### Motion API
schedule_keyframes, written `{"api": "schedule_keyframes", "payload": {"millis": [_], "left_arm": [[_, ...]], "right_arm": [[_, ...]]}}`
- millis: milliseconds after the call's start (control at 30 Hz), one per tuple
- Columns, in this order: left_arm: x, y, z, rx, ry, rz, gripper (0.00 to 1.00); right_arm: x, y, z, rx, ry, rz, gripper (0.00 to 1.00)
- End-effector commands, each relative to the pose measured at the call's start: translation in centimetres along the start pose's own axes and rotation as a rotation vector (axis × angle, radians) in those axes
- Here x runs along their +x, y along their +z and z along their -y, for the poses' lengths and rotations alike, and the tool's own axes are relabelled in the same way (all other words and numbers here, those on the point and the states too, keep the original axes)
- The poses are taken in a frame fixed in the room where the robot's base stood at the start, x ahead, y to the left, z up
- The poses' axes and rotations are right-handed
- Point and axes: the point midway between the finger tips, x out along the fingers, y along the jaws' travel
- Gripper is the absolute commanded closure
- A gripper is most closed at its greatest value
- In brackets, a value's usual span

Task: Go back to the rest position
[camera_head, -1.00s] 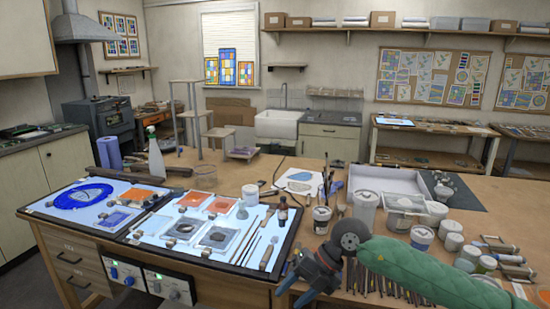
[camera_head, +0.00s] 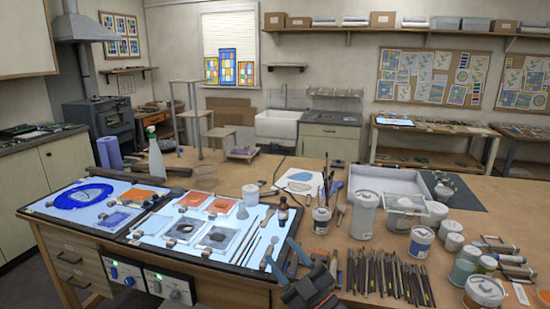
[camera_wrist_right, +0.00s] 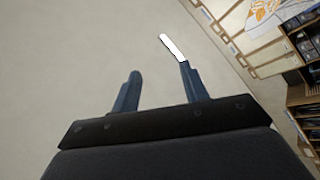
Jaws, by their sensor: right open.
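My right gripper (camera_head: 306,262) is at the front edge of the workbench (camera_head: 385,180), low in the head view, with its dark body at the bottom of the picture. In the right wrist view, its two blue fingers (camera_wrist_right: 159,73) stand apart with nothing between them. My left gripper is in no view.
Lit panels (camera_head: 75,216) with glass pieces fill the bench's left part. A row of thin tools (camera_head: 390,275) lies right of my gripper.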

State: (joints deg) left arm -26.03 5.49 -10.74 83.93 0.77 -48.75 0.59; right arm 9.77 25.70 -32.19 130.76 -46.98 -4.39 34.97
Motion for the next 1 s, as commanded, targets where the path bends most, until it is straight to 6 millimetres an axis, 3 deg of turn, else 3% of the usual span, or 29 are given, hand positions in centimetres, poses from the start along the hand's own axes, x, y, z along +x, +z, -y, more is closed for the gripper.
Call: {"api": "schedule_keyframes", "payload": {"millis": [267,533,667,800,1000], "left_arm": [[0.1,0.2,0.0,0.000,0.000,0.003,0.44],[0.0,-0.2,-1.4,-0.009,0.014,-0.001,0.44],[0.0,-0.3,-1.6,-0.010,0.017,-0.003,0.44],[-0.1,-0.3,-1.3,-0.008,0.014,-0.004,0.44],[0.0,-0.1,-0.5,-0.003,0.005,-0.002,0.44]], "right_arm": [[-7.6,7.4,-1.6,0.161,0.240,0.450,0.56],[-19.2,13.2,0.9,0.316,0.325,0.945,0.56],[-25.8,14.5,3.5,0.396,0.309,1.189,0.56],[-32.6,14.4,6.6,0.484,0.255,1.430,0.56],[-38.8,12.9,9.7,0.572,0.172,1.643,0.56]]}}
